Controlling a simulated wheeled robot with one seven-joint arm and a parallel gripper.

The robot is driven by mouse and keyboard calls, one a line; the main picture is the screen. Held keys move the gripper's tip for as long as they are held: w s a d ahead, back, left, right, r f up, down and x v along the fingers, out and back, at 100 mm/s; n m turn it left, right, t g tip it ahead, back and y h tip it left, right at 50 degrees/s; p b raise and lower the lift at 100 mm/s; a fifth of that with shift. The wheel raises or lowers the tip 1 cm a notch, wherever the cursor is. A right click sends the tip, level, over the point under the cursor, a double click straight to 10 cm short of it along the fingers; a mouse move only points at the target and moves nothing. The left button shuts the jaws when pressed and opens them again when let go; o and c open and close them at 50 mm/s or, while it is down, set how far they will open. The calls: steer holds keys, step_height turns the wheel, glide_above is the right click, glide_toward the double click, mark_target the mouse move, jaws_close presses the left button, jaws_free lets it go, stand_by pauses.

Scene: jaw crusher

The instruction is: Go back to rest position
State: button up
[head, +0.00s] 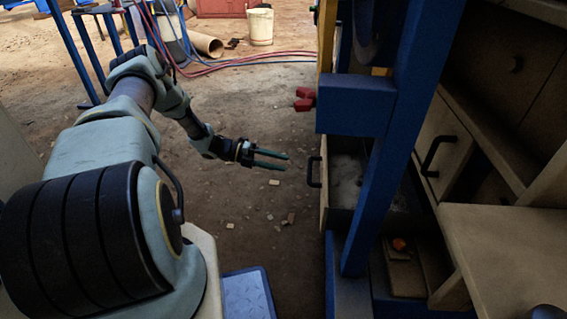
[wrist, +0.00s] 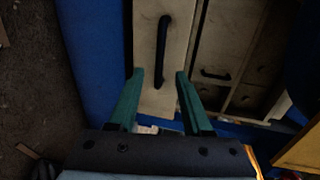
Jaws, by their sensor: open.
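My gripper (head: 270,159) is open and empty, held in the air to the left of the blue machine frame (head: 390,140). Its two green fingers point right, toward the black handle (head: 314,171) of a pulled-out drawer (head: 323,185). There is a gap between the fingertips and the handle in the head view. In the wrist view the open fingers (wrist: 158,100) show on either side of the handle's lower end (wrist: 161,55), with the pale drawer front (wrist: 145,60) behind. The drawer holds something pale grey, too dim to make out.
A cabinet door with a black handle (head: 437,155) and a wooden shelf (head: 505,245) stand at right. Red knobs (head: 305,98) stick out from the frame. Hoses, a pipe (head: 206,44) and a white bucket (head: 260,27) lie behind. The dirt floor is mostly open.

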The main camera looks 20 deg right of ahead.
stand_by(0.3)
steer(key=s+a+r+m+t+y, duration=0.4)
steer(key=s+a+r+m+y, duration=0.4)
steer(key=a+r+m, duration=0.65)
steer(key=s+a+r+m+t+y, duration=0.3)
steer(key=s+a+r+m+y, duration=0.3)
steer(key=s+a+r+m, duration=0.85)
steer(key=w+d+r+m+p, duration=0.2)
steer(key=r+p, duration=1.3)
steer(key=p, duration=0.2)
steer(key=w+d+r+m+p, duration=0.2)
steer(key=w+d+r+p, duration=0.1)
steer(key=r+p, duration=1.3)
steer(key=shift+w+r+p, duration=0.15)
steer(key=shift+r+p, duration=0.15)
steer(key=shift+p, duration=0.35)
